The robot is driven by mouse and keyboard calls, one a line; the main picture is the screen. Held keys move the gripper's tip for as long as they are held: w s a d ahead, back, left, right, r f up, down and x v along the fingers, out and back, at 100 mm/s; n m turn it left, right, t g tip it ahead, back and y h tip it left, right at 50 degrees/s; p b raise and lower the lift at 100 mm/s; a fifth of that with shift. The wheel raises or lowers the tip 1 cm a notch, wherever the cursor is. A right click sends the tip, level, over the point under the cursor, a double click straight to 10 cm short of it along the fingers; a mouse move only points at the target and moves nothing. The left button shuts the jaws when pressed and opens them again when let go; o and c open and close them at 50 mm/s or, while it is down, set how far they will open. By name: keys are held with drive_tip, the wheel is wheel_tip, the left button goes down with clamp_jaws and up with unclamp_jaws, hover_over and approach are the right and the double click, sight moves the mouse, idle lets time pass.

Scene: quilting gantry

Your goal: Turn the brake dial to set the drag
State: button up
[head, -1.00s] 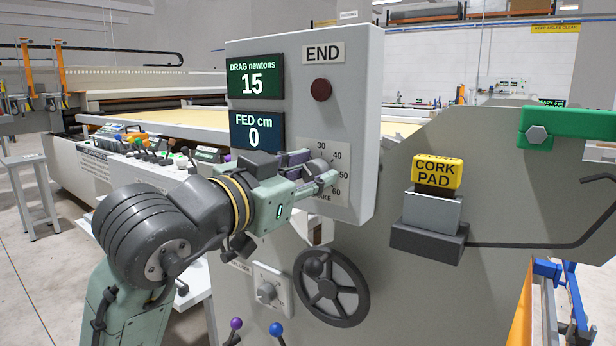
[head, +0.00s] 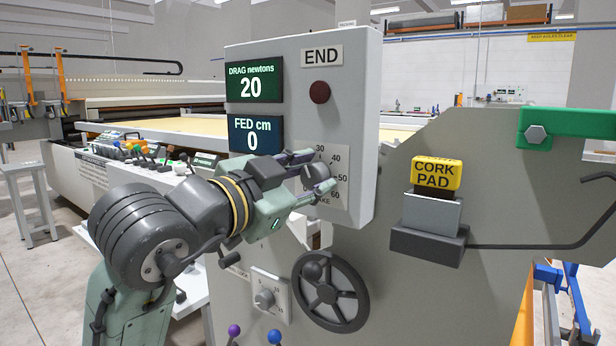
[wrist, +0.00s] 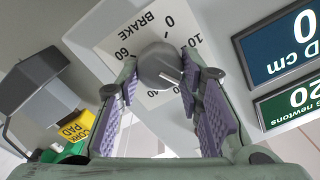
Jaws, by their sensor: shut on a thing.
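The brake dial (head: 314,176) is a grey knob on a pale scale plate (head: 334,199) at the lower part of the control box. My gripper (head: 322,172) is shut on the dial, with one finger on each side of it. In the wrist view the dial (wrist: 160,65) sits between the purple-padded fingers (wrist: 163,85), and a white pointer line shows on it. The word BRAKE and some scale numbers show around it; the fingers hide other numbers. The green drag display (head: 255,84) reads 20 newtons.
The FED display (head: 256,135) reads 0 cm. A dark red END button (head: 320,92) is above the dial. Below are a black handwheel (head: 331,292) and a smaller dial (head: 264,299). The yellow cork pad block (head: 437,173) is to the right.

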drive_tip(key=o, duration=1.2)
drive_tip(key=shift+c, duration=0.2)
drive_tip(key=v, duration=1.2)
